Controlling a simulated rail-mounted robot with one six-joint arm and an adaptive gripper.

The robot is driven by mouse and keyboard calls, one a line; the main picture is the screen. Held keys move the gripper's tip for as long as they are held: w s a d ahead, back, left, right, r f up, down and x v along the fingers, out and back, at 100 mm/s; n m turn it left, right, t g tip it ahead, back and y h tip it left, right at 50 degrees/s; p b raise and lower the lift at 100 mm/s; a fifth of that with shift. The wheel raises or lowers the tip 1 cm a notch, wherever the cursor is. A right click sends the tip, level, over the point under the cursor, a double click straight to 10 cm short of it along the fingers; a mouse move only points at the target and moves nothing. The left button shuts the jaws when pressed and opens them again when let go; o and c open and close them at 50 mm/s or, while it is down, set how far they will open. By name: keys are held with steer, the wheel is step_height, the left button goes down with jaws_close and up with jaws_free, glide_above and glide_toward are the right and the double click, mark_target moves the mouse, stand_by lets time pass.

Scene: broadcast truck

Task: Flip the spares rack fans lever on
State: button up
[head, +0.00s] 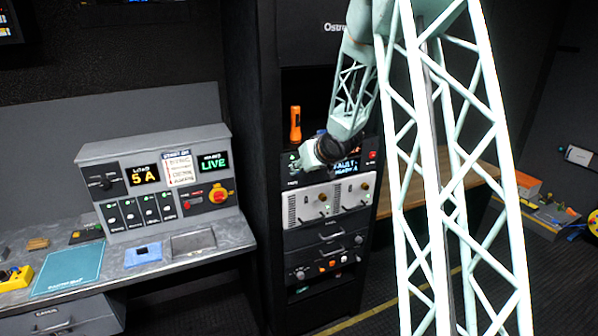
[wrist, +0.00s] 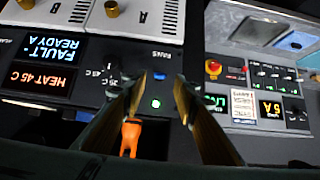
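The tall black rack (head: 300,75) stands mid-picture in the head view. In the wrist view, which is upside down, a label reading FANS (wrist: 160,54) shows on its panel. Beside the label is a small blue part (wrist: 160,76), perhaps the lever's tip, and a lit green lamp (wrist: 155,103). I cannot tell the lever's position. My gripper (wrist: 155,88) is open, its two fingers on either side of the blue part and lamp; contact cannot be told. In the head view my gripper (head: 318,152) is in front of the panel and hides part of it.
An orange torch (head: 295,123) stands in the rack just above the panel. A display (head: 346,166) reads FAULT READY A. White units with knobs (head: 330,202) sit below. A grey console (head: 160,185) with switches and a yellow-red knob is on the bench at left.

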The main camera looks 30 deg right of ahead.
steer(key=v, duration=0.7)
steer(key=shift+s+r, duration=0.1)
steer(key=shift+s, duration=0.05)
stand_by(0.8)
steer(key=s+a+r+g+h+b, duration=0.1)
steer(key=s+a+r+b, duration=0.2)
steer(key=s, duration=0.5)
steer(key=s+a+r+g+b, duration=0.1)
steer(key=s+a+b, duration=0.25)
steer(key=s, duration=0.45)
steer(key=s+a+r+g+h+b, duration=0.1)
steer(key=s+a+r+b, duration=0.15)
steer(key=s+a, duration=0.4)
steer(key=s+a+f+g+y+b, duration=0.1)
steer(key=s+a+f+b, duration=0.2)
steer(key=s, duration=0.8)
steer(key=s+a+f+g+b, duration=0.1)
steer(key=s+a+f+b, duration=0.2)
steer(key=s+a, duration=0.3)
steer(key=s+a+f+g+y+b, duration=0.1)
steer(key=s+a+f+b, duration=0.2)
steer(key=s, duration=1.4)
steer(key=shift+a+f+n+y, duration=0.3)
steer(key=shift+a+f, duration=0.15)
steer(key=shift+a, duration=0.35)
